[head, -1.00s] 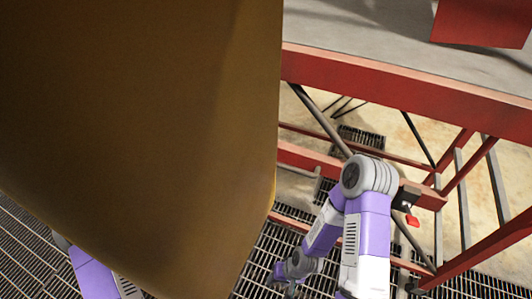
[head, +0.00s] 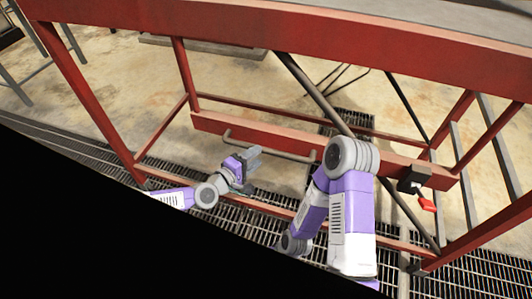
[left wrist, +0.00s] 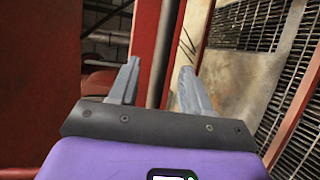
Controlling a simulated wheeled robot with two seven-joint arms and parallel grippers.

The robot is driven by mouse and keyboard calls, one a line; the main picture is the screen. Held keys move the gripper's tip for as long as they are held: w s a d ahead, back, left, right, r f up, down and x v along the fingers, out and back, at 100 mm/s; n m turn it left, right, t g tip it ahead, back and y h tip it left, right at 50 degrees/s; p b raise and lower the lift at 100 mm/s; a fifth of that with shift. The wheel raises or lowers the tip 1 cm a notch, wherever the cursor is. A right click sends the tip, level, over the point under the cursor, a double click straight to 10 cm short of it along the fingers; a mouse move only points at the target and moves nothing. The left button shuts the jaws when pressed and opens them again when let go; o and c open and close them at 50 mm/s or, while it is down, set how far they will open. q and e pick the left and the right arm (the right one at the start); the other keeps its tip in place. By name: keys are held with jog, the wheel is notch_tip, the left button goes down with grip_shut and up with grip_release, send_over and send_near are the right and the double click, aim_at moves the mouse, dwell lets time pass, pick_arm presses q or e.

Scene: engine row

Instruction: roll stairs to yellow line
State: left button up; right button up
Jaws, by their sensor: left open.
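The stairs (head: 300,35) show in the head view as a red frame with a grey top and thin legs and braces. A grey handle bar (head: 270,146) runs along their lower red beam (head: 285,143). My left gripper (head: 252,158) is just below and left of this bar, open, with nothing visibly held. In the left wrist view its two grey fingers (left wrist: 159,75) are apart, with a red post (left wrist: 152,45) showing beyond and between them. My right arm's bent elbow is in front of the frame; its gripper is not visible. No yellow line shows.
A dark box (head: 411,180) with a red lever (head: 428,205) sits on the frame's right side. Metal grating (head: 480,275) and tan concrete (head: 100,75) form the floor. A black area covers the lower left of the head view and hides what is there.

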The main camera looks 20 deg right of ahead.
aim_at(266, 150)
pick_arm(q)
jog(key=b+x, duration=0.1)
jog(key=x, duration=0.5)
jog(key=shift+f, duration=0.1)
jog(key=shift+c, duration=0.4)
grip_shut()
